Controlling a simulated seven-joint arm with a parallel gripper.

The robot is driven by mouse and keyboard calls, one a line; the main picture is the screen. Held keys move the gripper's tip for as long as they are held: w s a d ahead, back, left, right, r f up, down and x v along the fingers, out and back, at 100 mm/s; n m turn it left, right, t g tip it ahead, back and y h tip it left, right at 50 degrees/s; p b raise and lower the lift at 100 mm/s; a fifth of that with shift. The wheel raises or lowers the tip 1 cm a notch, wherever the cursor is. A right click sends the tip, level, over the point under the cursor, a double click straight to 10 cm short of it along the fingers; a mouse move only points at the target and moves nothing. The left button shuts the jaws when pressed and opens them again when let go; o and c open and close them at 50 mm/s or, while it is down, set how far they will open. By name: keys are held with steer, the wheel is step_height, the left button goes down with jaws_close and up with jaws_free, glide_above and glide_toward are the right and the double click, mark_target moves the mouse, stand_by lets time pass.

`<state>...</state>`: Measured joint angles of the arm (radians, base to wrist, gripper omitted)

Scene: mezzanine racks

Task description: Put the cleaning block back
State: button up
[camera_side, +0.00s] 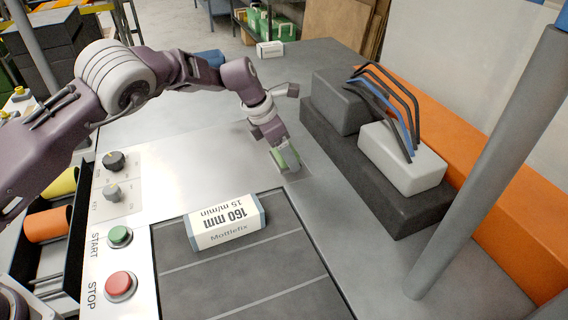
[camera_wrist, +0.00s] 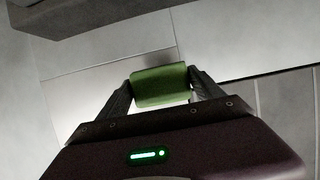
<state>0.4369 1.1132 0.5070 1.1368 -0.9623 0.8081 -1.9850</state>
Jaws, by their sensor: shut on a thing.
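A green block (camera_wrist: 160,86), which I take to be the cleaning block, is between the two fingers of my gripper (camera_wrist: 160,92) in the wrist view. The fingers touch it at both ends. In the side view my gripper (camera_side: 286,162) points down over the grey worktop, with a little green of the block (camera_side: 279,160) showing beside the fingers. I cannot tell whether the block touches the surface.
A white labelled box (camera_side: 226,222) lies on the dark belt (camera_side: 262,270). To the right, a dark foam step (camera_side: 405,208) bears a grey block (camera_side: 340,103) and a white block (camera_side: 402,165) under black and blue curved strips (camera_side: 395,95). A grey post (camera_side: 490,160) stands front right.

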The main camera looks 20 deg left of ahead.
steer(key=shift+f, duration=1.85)
steer(key=shift+f, duration=0.1)
steer(key=o, duration=1.3)
steer(key=v, duration=1.2)
